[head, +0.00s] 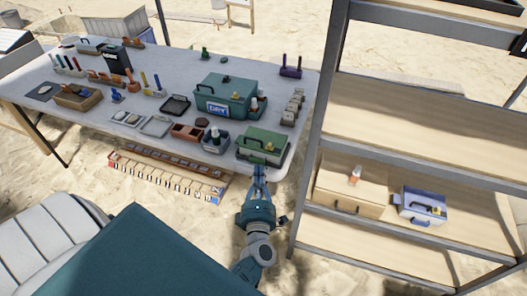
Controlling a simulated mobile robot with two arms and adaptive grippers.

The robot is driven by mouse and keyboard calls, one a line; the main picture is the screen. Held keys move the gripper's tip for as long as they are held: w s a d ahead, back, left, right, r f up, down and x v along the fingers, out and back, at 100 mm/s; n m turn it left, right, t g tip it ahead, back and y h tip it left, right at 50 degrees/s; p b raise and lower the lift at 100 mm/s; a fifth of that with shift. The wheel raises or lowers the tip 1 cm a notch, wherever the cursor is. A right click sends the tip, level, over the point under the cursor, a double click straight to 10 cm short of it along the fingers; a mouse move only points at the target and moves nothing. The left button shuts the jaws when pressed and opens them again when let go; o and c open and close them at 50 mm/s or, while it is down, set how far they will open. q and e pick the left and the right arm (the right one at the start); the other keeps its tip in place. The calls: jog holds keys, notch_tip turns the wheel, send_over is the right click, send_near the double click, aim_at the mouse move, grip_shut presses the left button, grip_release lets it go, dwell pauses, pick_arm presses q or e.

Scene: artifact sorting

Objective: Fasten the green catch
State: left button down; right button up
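A green box (266,139) with a closed lid stands at the table's front right corner. A small green piece, which looks like its catch (257,161), shows low on its front face; whether it is fastened is too small to tell. My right gripper is not in view.
The table (170,63) holds a larger green box (226,92) labelled DRY, trays, bottles and small artifacts. A metal shelf rack (317,130) stands close on the right, with a wooden case (345,194) and a blue-grey box (421,206). Sand lies between the table and me.

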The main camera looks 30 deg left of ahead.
aim_at(270, 147)
pick_arm(q)
jog(key=p+x, duration=0.1)
jog(key=x, duration=0.7)
jog(key=shift+w+r, duration=0.1)
jog(key=shift+w, duration=0.25)
jog(key=shift+w+a, duration=0.35)
jog(key=shift+w, duration=0.2)
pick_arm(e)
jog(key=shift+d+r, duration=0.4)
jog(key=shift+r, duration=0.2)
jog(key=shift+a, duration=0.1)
